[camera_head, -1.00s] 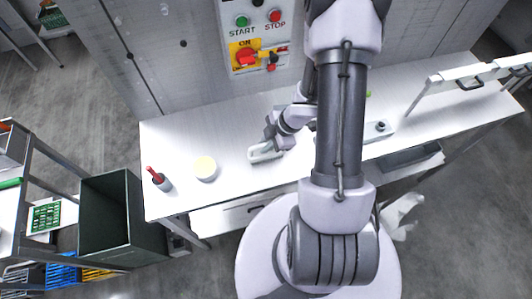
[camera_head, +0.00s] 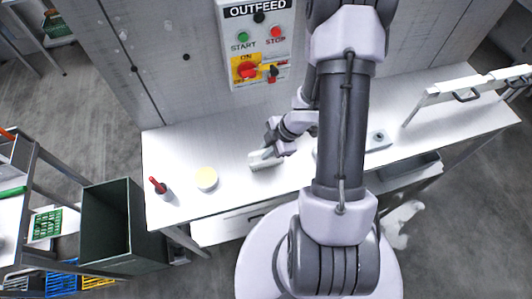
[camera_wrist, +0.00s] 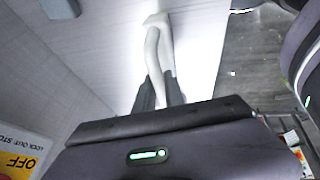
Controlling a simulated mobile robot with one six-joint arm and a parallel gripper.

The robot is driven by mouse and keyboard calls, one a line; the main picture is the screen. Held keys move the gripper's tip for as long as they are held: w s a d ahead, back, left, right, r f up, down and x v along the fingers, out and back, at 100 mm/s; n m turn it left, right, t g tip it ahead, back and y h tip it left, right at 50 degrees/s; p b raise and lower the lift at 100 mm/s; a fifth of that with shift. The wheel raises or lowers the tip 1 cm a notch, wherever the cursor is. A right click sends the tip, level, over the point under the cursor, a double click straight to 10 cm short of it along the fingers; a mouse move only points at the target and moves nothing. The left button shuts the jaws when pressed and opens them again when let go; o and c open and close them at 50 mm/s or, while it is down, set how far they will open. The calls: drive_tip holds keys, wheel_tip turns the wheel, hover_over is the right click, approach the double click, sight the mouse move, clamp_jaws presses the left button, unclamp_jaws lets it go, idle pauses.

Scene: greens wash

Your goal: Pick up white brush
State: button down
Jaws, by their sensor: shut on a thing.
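The white brush (camera_wrist: 153,45) is between the two dark fingers of my gripper (camera_wrist: 160,92) in the wrist view. Its pale, slim body runs out past the fingertips to a wider end. In the head view, the brush (camera_head: 264,161) shows as a small white shape under my gripper (camera_head: 271,150), over the left half of the white table (camera_head: 225,150). My gripper is shut on it. I cannot tell how far the brush is above the table top. My upper arm hides part of the table to the right.
A control panel (camera_head: 257,45) is on the wall behind. A dark green bin (camera_head: 122,225) stands left of the table.

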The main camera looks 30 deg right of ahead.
wheel_tip(320, 180, up, 25)
drive_tip(key=p, duration=1.3)
idle(0.5)
